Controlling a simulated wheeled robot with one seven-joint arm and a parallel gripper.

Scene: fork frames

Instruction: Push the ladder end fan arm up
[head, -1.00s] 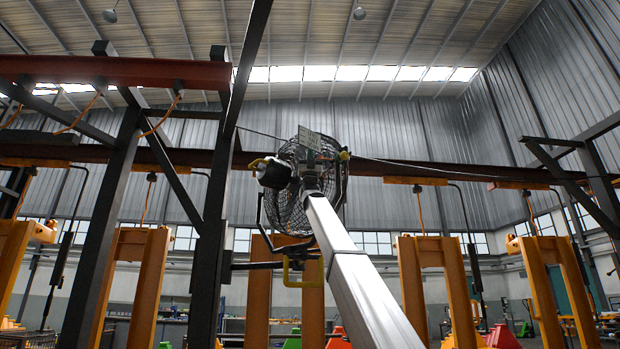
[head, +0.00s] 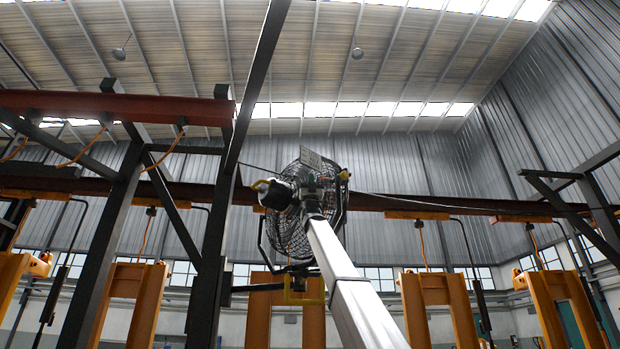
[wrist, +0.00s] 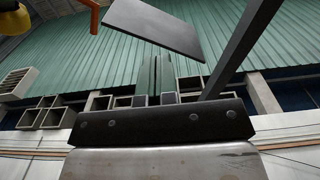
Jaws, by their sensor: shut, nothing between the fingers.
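The fan (head: 290,228) is a round black wire cage with a dark motor. It stands in a dark yoke in the middle of the head view. A dark fan arm (head: 255,288) runs below it from the dark steel post (head: 208,285), with a yellow loop handle (head: 301,302) near its end. A silver beam (head: 345,283), which looks like my arm, rises in front of the fan and hides part of it. My gripper (wrist: 155,72) shows in the wrist view with its fingers together and empty. I cannot tell if it touches the fan arm.
A grey plate (wrist: 155,27) and a dark diagonal bar (wrist: 243,45) are close in the wrist view. A red overhead beam (head: 110,108) meets the post at the left. Orange uprights (head: 140,290) stand around. Open air lies right of the fan.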

